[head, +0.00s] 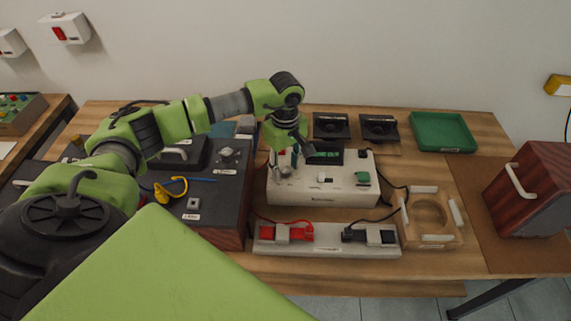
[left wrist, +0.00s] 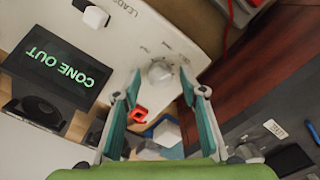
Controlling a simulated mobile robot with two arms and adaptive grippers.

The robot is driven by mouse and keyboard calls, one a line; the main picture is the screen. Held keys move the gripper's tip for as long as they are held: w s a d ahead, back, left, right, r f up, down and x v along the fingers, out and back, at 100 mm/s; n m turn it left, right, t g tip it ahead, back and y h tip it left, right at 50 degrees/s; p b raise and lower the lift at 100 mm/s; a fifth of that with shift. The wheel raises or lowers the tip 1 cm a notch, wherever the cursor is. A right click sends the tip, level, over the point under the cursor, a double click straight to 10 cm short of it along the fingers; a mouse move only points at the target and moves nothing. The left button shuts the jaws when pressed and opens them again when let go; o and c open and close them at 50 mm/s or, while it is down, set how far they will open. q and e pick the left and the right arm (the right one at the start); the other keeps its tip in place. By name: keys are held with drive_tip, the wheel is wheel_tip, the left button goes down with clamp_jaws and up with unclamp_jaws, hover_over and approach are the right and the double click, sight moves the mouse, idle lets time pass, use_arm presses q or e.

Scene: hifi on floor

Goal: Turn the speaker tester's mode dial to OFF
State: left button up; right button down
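The speaker tester is a white box (head: 320,193) in the middle of the table, with a dark screen that reads "CONE OUT" in the left wrist view (left wrist: 60,68). Its mode dial is a pale round knob (left wrist: 160,72) near the tester's corner; in the head view it sits at the left of the top face (head: 284,171). I cannot read which mode the dial points at. My left gripper (head: 287,158) is above the dial, pointing down. In the left wrist view its fingers (left wrist: 160,88) are spread, with the dial between and just beyond the tips. My right gripper is not in view.
A dark box with a wood side (head: 230,200) stands close left of the tester. A white strip with red and black clips (head: 325,248) lies in front. A wooden ring fixture (head: 433,218) and a wooden speaker cabinet (head: 535,188) are right. A green tray (head: 442,132) is behind.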

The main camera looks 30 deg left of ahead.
use_arm(q)
clamp_jaws()
drive_tip(key=shift+n+b, duration=0.65)
drive_tip(key=shift+n, duration=0.25)
drive_tip(key=n+b, duration=0.2)
drive_tip(key=n, duration=0.2)
drive_tip(key=n+b, duration=0.2)
drive_tip(key=n, duration=0.4)
drive_tip(key=shift+n, duration=0.4)
drive_tip(key=n+b, duration=0.1)
drive_tip(key=n, duration=0.4)
drive_tip(key=shift+r+n, duration=0.1)
drive_tip(key=shift+n, duration=0.2)
